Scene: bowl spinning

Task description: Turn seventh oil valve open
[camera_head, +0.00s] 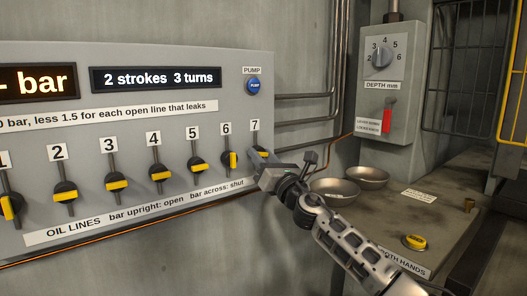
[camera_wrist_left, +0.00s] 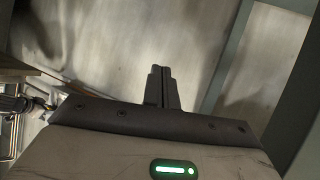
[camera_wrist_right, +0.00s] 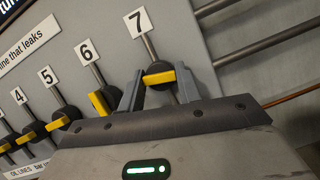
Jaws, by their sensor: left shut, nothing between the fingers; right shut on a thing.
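The seventh oil valve (camera_head: 264,154) is at the right end of the panel row, under label 7. In the right wrist view its yellow bar (camera_wrist_right: 160,77) lies roughly across its pipe, between the fingers of my right gripper (camera_wrist_right: 160,84). In the head view my right gripper (camera_head: 262,165) covers much of this valve. It is shut on the bar, one finger at each end. My left gripper (camera_wrist_left: 161,72) is shut and empty in the left wrist view, away from the panel; it is out of the head view.
Valve 6 (camera_head: 232,160) stands close left, its bar about upright; valves 2 to 5 have bars across. The display reads "2 strokes 3 turns" (camera_head: 163,79). Right of the panel are pipes (camera_head: 305,97), two bowls (camera_head: 335,192) on a bench and a depth box (camera_head: 385,85).

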